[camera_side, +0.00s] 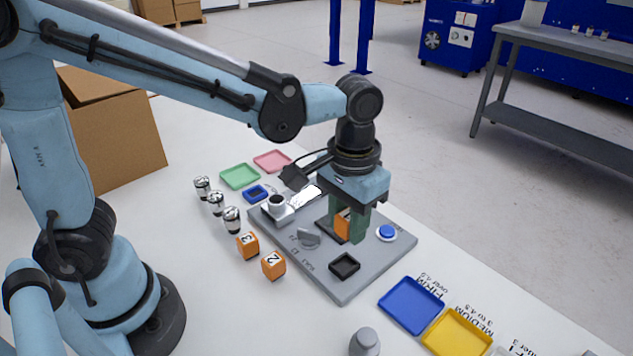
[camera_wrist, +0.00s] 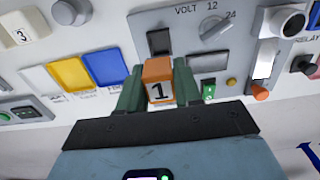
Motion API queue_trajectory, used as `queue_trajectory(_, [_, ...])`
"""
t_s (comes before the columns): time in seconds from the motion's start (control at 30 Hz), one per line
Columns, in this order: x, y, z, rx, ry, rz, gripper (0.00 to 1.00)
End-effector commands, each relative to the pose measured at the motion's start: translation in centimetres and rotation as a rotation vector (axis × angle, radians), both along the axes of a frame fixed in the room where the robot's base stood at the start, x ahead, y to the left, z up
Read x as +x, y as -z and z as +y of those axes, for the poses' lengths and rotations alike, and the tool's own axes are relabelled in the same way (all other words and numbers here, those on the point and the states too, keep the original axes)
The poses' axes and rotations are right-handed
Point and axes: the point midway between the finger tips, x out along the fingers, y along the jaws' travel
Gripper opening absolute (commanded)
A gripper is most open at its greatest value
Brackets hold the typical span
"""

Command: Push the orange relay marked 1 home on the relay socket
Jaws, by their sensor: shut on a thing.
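My gripper (camera_side: 348,238) is shut on the orange relay marked 1 (camera_side: 342,223), over the grey panel. In the wrist view the relay (camera_wrist: 158,80) sits between the two green fingers, with its "1" face to the camera. An empty black square socket (camera_side: 344,265) lies on the panel in front of the gripper; it also shows in the wrist view (camera_wrist: 159,42). A dark plate (camera_side: 326,229) lies partly under the fingers. I cannot tell whether the relay's underside touches it, as the fingers hide that spot.
Two more orange relays (camera_side: 273,265) (camera_side: 248,245) stand to the left. Blue (camera_side: 411,305) and yellow (camera_side: 457,332) trays lie at the front right.

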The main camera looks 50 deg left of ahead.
Motion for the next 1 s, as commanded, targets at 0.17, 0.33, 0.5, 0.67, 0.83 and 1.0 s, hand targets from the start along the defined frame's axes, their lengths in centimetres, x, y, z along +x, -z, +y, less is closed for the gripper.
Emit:
queue_trajectory(0.17, [0.0, 1.1, 0.0, 0.000, 0.000, 0.000, 0.04])
queue_trajectory(0.33, [0.0, 2.6, 0.0, 0.000, 0.000, 0.000, 0.04])
queue_trajectory(0.5, [0.0, 4.1, 0.0, 0.000, 0.000, 0.000, 0.04])
queue_trajectory(0.67, [0.0, 5.2, -0.1, 0.000, 0.000, 0.000, 0.04])
queue_trajectory(0.83, [0.0, 5.8, 0.0, 0.000, 0.000, 0.000, 0.04])
queue_trajectory(1.0, [0.0, 6.0, 0.0, 0.000, 0.000, 0.000, 0.04])
